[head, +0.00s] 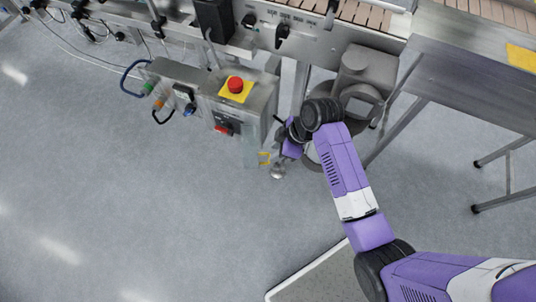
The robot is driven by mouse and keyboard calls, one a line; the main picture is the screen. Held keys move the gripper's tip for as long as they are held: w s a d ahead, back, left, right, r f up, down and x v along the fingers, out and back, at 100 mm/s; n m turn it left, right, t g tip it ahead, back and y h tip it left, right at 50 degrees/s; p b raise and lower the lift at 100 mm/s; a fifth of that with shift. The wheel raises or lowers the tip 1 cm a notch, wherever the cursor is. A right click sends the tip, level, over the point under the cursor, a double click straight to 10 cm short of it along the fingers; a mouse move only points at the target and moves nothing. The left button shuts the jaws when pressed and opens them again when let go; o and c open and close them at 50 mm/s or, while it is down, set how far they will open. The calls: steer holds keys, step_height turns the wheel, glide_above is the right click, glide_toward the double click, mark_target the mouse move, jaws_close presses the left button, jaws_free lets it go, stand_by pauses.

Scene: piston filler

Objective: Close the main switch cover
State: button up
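The grey control box (262,103) hangs below the conveyor and carries a red emergency button (236,85) on a yellow plate. The main switch, red and black (223,128), is on its front face and is exposed to view. A pale, see-through panel that looks like the switch cover (251,152) stands out at the right of the switch, swung open, with a yellow piece (264,158) at its edge. My gripper (279,152) is just right of this panel, partly hidden by my wrist. I cannot tell whether it touches the panel, and its fingers are too small to read.
Cables and colored connectors (160,103) stick out left of the box. A grey motor housing (366,72) and conveyor legs stand behind and right of my wrist. A steel table (465,85) is at the right. The floor (130,210) in front and left is clear.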

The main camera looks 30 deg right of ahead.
steer(key=b+x, duration=0.1)
steer(key=x, duration=0.5)
steer(key=shift+a+f, duration=0.1)
jaws_close()
stand_by(1.3)
